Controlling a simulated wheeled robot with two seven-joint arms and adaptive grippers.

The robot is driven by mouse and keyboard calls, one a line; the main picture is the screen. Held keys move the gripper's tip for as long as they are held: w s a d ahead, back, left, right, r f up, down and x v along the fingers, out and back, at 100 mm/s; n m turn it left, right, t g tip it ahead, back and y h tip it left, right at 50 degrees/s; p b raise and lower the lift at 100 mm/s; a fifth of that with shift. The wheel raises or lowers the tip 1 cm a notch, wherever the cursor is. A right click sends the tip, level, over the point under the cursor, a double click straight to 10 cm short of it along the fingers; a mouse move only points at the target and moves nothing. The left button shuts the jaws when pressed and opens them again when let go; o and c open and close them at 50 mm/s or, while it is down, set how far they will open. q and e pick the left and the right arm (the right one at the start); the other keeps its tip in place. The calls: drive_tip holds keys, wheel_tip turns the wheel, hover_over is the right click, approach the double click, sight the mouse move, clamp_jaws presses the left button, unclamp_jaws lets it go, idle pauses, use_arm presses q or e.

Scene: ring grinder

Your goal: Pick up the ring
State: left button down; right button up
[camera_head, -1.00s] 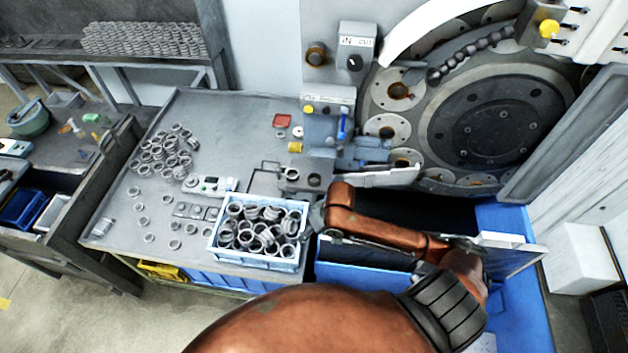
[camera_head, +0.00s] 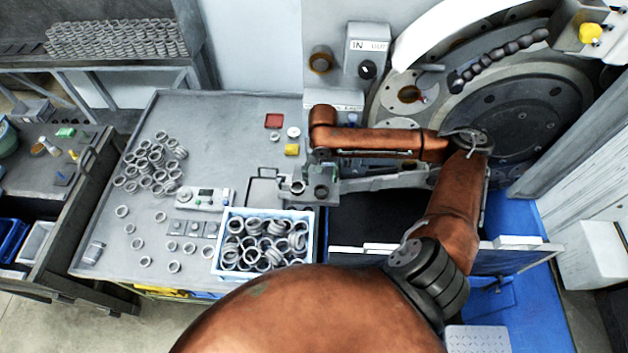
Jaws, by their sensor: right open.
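Many grey metal rings are in view. Several lie piled in a light blue crate (camera_head: 225,270) at the table's front right, and one ring in it (camera_head: 251,256) shows clearly. More rings (camera_head: 150,165) lie heaped at the table's left, with a loose ring (camera_head: 174,267) among those in front. A single ring (camera_head: 298,188) sits at the small fixture by the grinder. My right gripper (camera_head: 319,163) hangs below its wrist just above this fixture, behind the crate. It is open, small in the picture and partly hidden by the wrist. My left gripper is not in view.
The grinder's large disc (camera_head: 510,110) stands behind my right arm. A dark opening lies right of the crate. The table's back middle is clear.

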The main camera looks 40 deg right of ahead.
sight(321, 194)
drive_tip(key=f, duration=0.2)
drive_tip(key=f+p, duration=0.1)
drive_tip(key=f, duration=0.1)
drive_tip(key=shift+s+d, duration=0.1)
drive_tip(key=shift+s, duration=0.25)
drive_tip(key=f, duration=0.2)
drive_tip(key=shift+w+f, duration=0.3)
drive_tip(key=shift+s+f, duration=0.15)
drive_tip(key=shift+f, duration=0.2)
drive_tip(key=shift+c, duration=0.8)
drive_tip(key=c, duration=1.1)
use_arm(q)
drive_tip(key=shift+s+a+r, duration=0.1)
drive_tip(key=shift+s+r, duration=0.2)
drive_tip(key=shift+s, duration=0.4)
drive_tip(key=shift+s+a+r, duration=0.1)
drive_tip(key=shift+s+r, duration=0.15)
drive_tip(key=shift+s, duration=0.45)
use_arm(e)
drive_tip(key=shift+c, duration=0.3)
